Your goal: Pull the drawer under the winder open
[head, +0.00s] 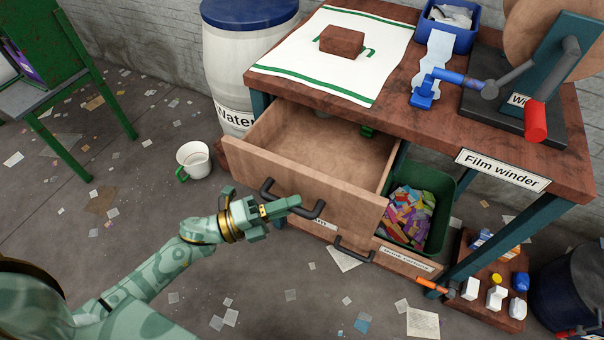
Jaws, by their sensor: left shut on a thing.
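The wooden drawer (310,160) under the winder table stands pulled well out from the table. A small green thing shows at its back, partly hidden by the tabletop. My left gripper (284,206) is at the drawer's dark bar handle (318,210), shut on it in front of the drawer face. The fingers hide part of the handle and of the front label. The film winder (548,75), with a red grip, stands on the table (462,118) at the right. My right gripper is out of view.
A lower drawer front with its own handle (355,252) sits below. A green bin (442,215) of colourful wrappers stands right of the drawer. A white mug (194,160) and a water barrel (235,65) stand to the left. Scraps litter the otherwise open floor.

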